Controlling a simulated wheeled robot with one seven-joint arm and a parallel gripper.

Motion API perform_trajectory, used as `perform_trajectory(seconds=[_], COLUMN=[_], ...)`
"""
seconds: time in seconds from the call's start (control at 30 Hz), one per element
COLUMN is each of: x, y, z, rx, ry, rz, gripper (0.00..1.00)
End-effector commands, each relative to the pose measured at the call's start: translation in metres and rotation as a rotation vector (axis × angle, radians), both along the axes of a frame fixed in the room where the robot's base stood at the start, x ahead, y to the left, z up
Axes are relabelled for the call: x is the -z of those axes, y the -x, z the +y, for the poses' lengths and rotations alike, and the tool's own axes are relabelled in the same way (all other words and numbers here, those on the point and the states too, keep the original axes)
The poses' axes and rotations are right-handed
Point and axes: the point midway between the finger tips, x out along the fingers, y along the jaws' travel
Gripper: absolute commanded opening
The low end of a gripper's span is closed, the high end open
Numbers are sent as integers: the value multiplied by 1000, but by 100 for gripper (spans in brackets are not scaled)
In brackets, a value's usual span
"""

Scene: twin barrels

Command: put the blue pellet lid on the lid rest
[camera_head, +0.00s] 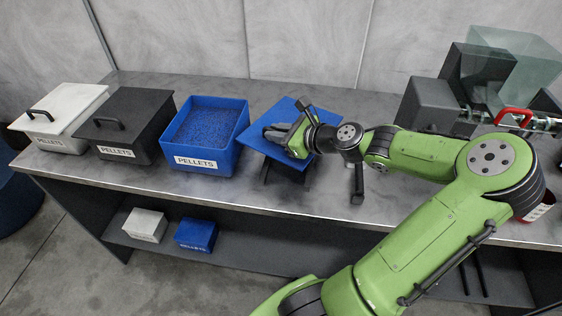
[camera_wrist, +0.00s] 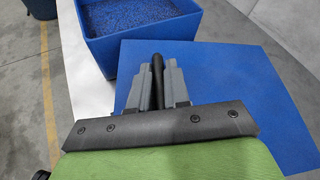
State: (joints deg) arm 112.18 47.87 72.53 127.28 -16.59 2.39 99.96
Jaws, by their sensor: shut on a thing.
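The blue pellet lid (camera_head: 262,147) is a flat blue square plate, lying level above a dark support on the table, the lid rest (camera_head: 283,176). The lid covers most of the rest, so I cannot tell whether they touch. My gripper (camera_head: 284,134) is over the lid and shut on its black handle. In the wrist view the handle (camera_wrist: 157,76) stands between my gripper's fingers (camera_wrist: 157,88), with the blue lid (camera_wrist: 240,85) below. The open blue pellet bin (camera_head: 203,140), filled with blue pellets, stands just left of the lid; it also shows in the wrist view (camera_wrist: 110,55).
A black lidded bin (camera_head: 125,125) and a white lidded bin (camera_head: 58,118) stand to the left on the grey table (camera_head: 330,195). Grey machinery with a red handle (camera_head: 515,113) stands at the right. Small white and blue boxes (camera_head: 196,234) lie on the lower shelf.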

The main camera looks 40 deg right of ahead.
Motion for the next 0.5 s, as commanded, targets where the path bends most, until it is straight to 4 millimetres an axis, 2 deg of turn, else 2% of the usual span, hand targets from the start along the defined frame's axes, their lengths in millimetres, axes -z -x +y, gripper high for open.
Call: perform_trajectory(seconds=[0.03,0.23,0.37,0.5], x=[15,39,66,70], y=[-1,-1,-1,0], z=[1,0,1,0], rx=[-1,-1,-2,0], ry=[-3,-1,-2,2], rz=[-4,-4,-4,-2], gripper=[0,0,0,0])
